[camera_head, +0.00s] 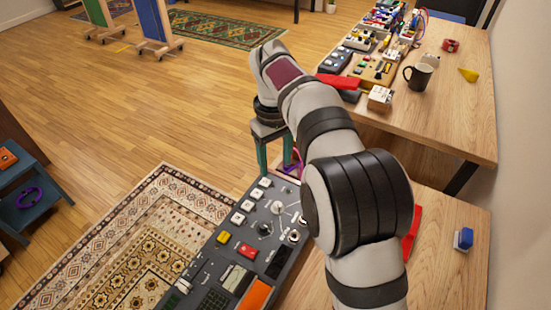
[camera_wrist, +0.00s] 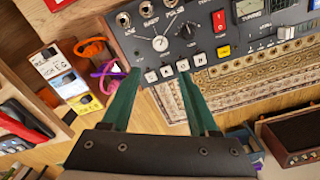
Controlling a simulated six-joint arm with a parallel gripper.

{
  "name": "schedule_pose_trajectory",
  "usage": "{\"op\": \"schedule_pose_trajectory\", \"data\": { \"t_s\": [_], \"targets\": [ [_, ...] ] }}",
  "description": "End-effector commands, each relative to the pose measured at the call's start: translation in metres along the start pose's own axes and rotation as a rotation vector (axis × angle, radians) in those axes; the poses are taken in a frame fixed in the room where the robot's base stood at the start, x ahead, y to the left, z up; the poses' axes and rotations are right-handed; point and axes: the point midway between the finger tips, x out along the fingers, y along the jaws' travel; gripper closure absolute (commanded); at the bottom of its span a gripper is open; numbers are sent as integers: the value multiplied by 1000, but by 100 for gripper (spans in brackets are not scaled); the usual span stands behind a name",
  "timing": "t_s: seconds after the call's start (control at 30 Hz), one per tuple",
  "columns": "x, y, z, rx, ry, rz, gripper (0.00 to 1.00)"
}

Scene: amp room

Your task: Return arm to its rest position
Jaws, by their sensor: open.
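My gripper (camera_head: 275,168) points downward at the end of my raised arm, in the middle of the head view. Its two teal fingers are apart. The wrist view shows the open gripper (camera_wrist: 158,80) with nothing held between the fingers. A dark grey control panel (camera_head: 207,266) with knobs, white buttons and a red switch lies below and beside the gripper. In the wrist view the panel (camera_wrist: 205,50) spans the top, close to the fingertips in the picture. I cannot tell whether they touch it. My arm hides part of the panel and table.
A wooden table (camera_head: 455,125) at the right holds a dark mug (camera_head: 418,77), a yellow wedge (camera_head: 468,74), a red tape roll (camera_head: 450,45) and several electronic boxes. A nearer wooden top (camera_head: 455,275) bears a blue-and-white block (camera_head: 463,239). Open floor and a patterned rug (camera_head: 130,260) lie left.

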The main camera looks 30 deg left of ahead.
Motion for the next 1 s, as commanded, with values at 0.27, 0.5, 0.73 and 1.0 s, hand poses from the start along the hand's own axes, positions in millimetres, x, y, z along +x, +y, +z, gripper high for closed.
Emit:
{"op": "schedule_pose_trajectory", "data": {
  "t_s": [0.27, 0.5, 0.73, 1.0],
  "targets": [
    [-1, 2, 2, 9, 0, -1, 40],
    [-54, 40, 164, 587, 8, -69, 40],
    [-33, -35, 341, 1345, 14, -166, 40],
    [-6, -76, 376, 1587, 9, -201, 40]
  ]
}}
